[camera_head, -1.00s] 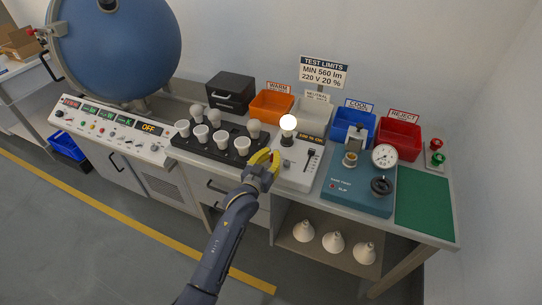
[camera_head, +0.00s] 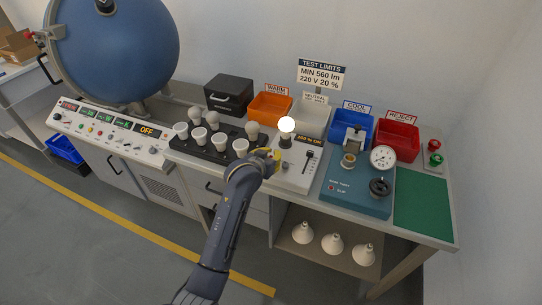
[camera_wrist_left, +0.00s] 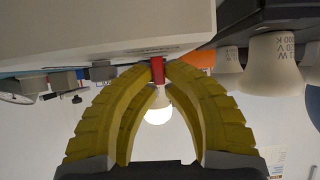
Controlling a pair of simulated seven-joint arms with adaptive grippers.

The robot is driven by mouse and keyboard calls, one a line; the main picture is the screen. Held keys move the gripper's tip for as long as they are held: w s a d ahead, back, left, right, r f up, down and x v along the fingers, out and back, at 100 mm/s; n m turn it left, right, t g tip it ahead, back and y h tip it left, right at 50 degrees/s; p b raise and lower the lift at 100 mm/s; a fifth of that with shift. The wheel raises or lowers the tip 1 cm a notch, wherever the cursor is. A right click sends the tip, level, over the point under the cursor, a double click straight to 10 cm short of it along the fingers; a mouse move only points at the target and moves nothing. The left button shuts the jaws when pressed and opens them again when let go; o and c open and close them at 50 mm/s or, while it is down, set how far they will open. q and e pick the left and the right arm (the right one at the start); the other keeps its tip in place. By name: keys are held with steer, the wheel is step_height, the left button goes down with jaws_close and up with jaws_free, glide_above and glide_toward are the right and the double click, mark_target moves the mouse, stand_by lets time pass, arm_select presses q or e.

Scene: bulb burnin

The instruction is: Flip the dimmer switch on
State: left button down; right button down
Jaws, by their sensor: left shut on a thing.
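The white dimmer box (camera_head: 298,172) stands on the bench, with a glowing bulb (camera_head: 287,125) in its socket and a dark slider on top. Its small display (camera_head: 308,139) has yellow text that seems to end in ON. My left gripper (camera_head: 275,154) is at the box's left front side, partly hidden by its own wrist. In the left wrist view, the yellow fingers (camera_wrist_left: 158,72) close at their tips on a small red switch (camera_wrist_left: 157,65) at the edge of the white box. The glowing bulb (camera_wrist_left: 158,112) shows between the fingers. My right gripper is not in view.
A black rack (camera_head: 203,151) of several bulbs stands close left of the gripper. A blue-green test unit (camera_head: 345,194) with a gauge is to the right. Orange, white, blue and red bins (camera_head: 397,139) line the back. A green mat (camera_head: 422,205) lies clear at the right.

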arm_select(q)
steer(key=shift+f, duration=0.1)
steer(key=c, duration=1.5)
jaws_free()
steer(key=v, duration=1.2)
steer(key=shift+a, duration=0.1)
